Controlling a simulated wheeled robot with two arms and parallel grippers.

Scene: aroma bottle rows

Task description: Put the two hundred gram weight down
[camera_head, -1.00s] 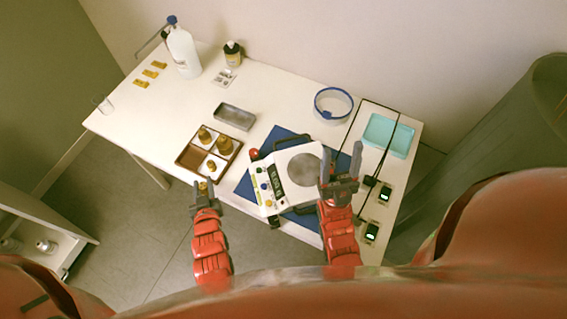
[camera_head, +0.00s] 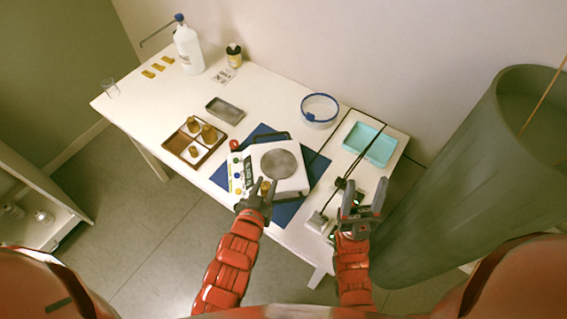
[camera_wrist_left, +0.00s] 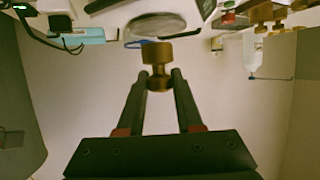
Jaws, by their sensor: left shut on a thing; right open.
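My left gripper (camera_head: 262,190) is shut on a brass weight (camera_head: 265,186), in front of the round pan of the white scale (camera_head: 236,176). In the left wrist view the brass weight (camera_wrist_left: 157,62) stands out between the two fingertips (camera_wrist_left: 157,80), with the scale's round pan (camera_wrist_left: 152,24) beyond it. Other brass weights (camera_head: 208,132) sit in a wooden box (camera_head: 172,143) left of the scale; one compartment is empty. My right gripper (camera_head: 361,203) is open and empty near the table's front right corner.
The scale stands on a blue mat (camera_head: 289,210). A grey tray (camera_head: 225,110), a blue-rimmed clear bowl (camera_head: 319,109) and a turquoise tray (camera_head: 370,143) stand behind. Black cables (camera_head: 335,157) run at the right. A tall grey bin (camera_head: 455,180) stands beside the table.

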